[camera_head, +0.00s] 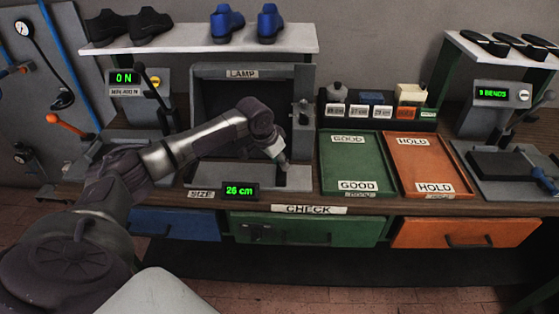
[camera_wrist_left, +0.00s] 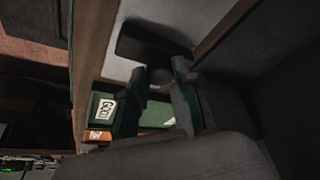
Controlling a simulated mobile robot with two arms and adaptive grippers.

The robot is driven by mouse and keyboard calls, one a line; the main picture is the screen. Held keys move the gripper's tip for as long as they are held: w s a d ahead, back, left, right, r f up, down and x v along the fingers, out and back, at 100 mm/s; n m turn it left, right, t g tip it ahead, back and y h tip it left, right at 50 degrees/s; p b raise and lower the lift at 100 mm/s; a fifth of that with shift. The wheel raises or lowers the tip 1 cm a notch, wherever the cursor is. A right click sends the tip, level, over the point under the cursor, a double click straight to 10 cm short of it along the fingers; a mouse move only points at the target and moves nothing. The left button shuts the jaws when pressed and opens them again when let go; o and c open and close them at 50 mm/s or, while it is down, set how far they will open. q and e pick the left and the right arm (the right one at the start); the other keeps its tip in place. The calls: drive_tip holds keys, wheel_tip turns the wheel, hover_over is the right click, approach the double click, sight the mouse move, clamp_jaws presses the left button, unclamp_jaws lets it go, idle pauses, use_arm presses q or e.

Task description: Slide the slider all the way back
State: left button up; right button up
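My left gripper (camera_head: 281,160) reaches into the front of the LAMP bay (camera_head: 243,73), low over a pale plate (camera_head: 295,178). In the left wrist view the gripper (camera_wrist_left: 161,72) has its two fingers apart. A small rounded brownish shape (camera_wrist_left: 160,80) shows between them; I cannot tell whether they touch it. A dark flat block (camera_wrist_left: 148,42) lies on the pale surface just beyond the fingertips. No part is marked as the slider, and my arm hides some of the bay. My right gripper is not in view.
A "26 cm" display (camera_head: 239,191) stands at the plate's front edge. A small upright lever post (camera_head: 302,118) stands at the bay's right. The green GOOD tray (camera_head: 350,164) and orange HOLD tray (camera_head: 430,165) lie right, empty. A shelf with shoes (camera_head: 200,38) hangs above.

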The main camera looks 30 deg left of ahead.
use_arm(q)
clamp_jaws()
drive_tip(key=shift+d+r, duration=0.1)
drive_tip(key=shift+d, duration=0.05)
drive_tip(key=w+d+p, duration=0.2)
drive_tip(key=d, duration=0.1)
drive_tip(key=w+d+p, duration=0.1)
drive_tip(key=shift+d, duration=0.4)
drive_tip(key=shift+w+d, duration=0.2)
drive_tip(key=o, duration=0.6)
unclamp_jaws()
drive_tip(key=o, duration=0.3)
drive_tip(key=shift+d, duration=0.15)
